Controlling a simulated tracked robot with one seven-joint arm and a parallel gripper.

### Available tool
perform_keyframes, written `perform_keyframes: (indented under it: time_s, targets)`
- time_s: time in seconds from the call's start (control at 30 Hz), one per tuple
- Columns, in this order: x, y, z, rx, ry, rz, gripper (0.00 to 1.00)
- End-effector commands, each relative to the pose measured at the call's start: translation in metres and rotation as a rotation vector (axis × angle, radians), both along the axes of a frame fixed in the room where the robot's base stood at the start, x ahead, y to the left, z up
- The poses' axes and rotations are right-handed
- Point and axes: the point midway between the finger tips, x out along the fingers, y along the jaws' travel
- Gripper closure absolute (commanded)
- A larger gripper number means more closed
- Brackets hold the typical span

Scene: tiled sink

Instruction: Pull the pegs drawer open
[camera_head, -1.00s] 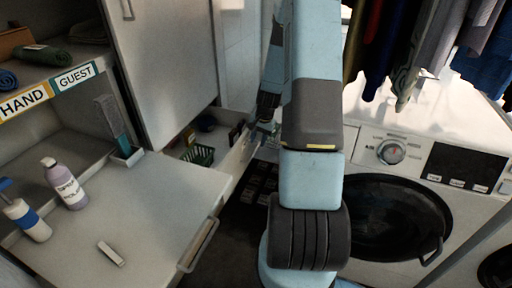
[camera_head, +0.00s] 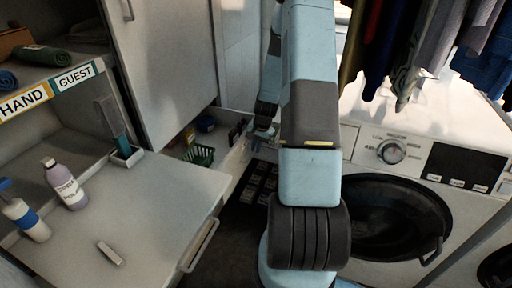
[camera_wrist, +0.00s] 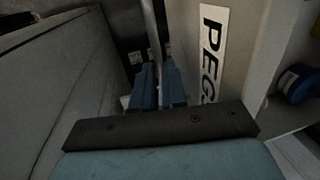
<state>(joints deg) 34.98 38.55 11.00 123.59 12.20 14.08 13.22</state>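The pegs drawer (camera_head: 231,167) stands partly open below the tall cabinet in the head view, with its inside showing. Its white label with black letters reading "PEG" and a partly hidden last letter (camera_wrist: 210,48) is on the drawer front in the wrist view. My gripper (camera_wrist: 159,86) is at the drawer front, beside the label. Its two blue fingers stand close together on either side of a thin upright handle bar (camera_wrist: 156,35) and appear closed on it. In the head view my gripper (camera_head: 262,132) is small and partly hidden by my arm.
A green basket (camera_head: 200,155) and small pots, one blue (camera_wrist: 297,82), are in the drawer. A worktop (camera_head: 150,215) with bottles is at left. The washing machine (camera_head: 395,215) is at right. Dark floor shows between them.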

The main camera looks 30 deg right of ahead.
Motion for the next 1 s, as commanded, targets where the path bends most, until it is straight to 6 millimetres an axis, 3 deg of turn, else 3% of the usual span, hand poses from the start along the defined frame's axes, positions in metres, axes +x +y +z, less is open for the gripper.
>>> perform_keyframes:
  time_s: [0.13, 1.0]
  targets:
    - [-0.0001, 0.0001, 0.0000, 0.000, 0.000, 0.000, 1.00]
    - [-0.0004, 0.0002, -0.0002, 0.000, 0.001, 0.000, 1.00]
